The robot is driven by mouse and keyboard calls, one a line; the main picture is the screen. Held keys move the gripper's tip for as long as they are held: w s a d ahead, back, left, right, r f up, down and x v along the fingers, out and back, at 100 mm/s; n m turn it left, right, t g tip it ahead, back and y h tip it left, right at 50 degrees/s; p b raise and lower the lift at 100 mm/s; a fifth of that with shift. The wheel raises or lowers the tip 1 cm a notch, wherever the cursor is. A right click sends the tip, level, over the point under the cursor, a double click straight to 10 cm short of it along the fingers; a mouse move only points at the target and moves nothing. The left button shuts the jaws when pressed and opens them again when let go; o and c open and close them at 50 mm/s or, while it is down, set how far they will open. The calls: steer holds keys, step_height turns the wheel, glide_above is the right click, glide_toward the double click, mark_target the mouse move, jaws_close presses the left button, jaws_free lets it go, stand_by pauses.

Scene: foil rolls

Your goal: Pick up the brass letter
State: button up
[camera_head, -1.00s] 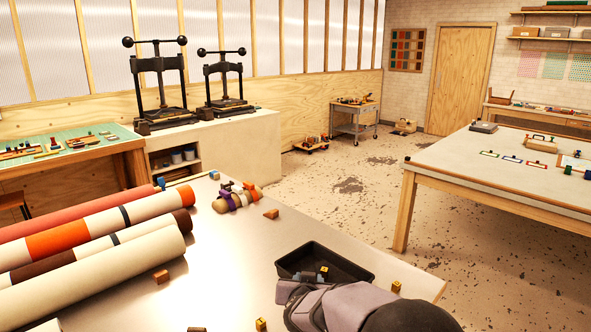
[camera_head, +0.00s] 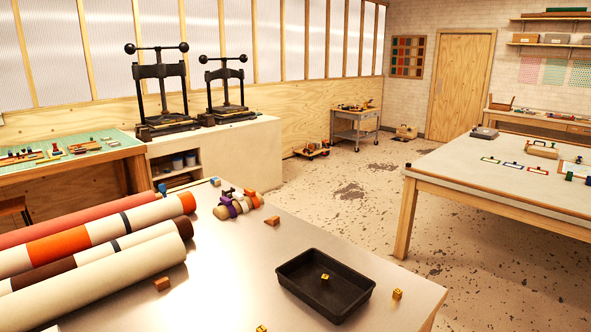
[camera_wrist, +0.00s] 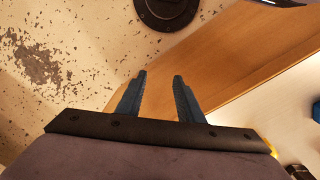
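Small brass-coloured blocks show in the head view: one (camera_head: 325,279) lies inside the black tray (camera_head: 283,285), one (camera_head: 397,294) lies on the metal table right of the tray, and one (camera_head: 262,328) is cut off by the bottom edge. I cannot tell which is the brass letter, as their faces are too small to read. My gripper (camera_wrist: 159,77) shows only in the wrist view. Its two blue-grey fingers are apart with nothing between them. It points toward a wooden surface and the speckled floor, away from the blocks.
Several large rolls (camera_head: 100,270) lie along the table's left side. Small brown blocks (camera_head: 272,221) (camera_head: 162,284) lie on the table. A cluster of coloured pieces (camera_head: 238,203) sits near the far edge. The table around the tray is mostly clear.

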mark_target(262, 329)
steer(key=shift+o, duration=0.3)
steer(key=w+a+r+n, duration=0.2)
steer(key=w, duration=0.2)
steer(key=w+a+r+n+p, duration=0.1)
steer(key=w+a+r, duration=0.1)
steer(key=w+a, duration=0.1)
steer(key=w+a+r+n+y+p, duration=0.1)
steer(key=w+a+r+n, duration=0.1)
steer(key=w, duration=0.4)
steer(key=shift+a+r+n, duration=0.3)
steer(key=shift+a+r, duration=0.1)
steer(key=shift+r, duration=0.05)
steer(key=w+a+r+n+t+y+p, duration=0.1)
steer(key=w+a+r+n+t+p, duration=0.2)
steer(key=w+a, duration=1.1)
steer(key=shift+g, duration=0.3)
steer(key=shift+w+p+x, duration=0.15)
steer(key=shift+p+x, duration=0.7)
steer(key=shift+x, duration=0.7)
steer(key=shift+w+p+x, duration=0.15)
steer(key=shift+p+x, duration=0.7)
steer(key=shift+x, duration=0.75)
steer(key=shift+r, duration=0.1)
jaws_close()
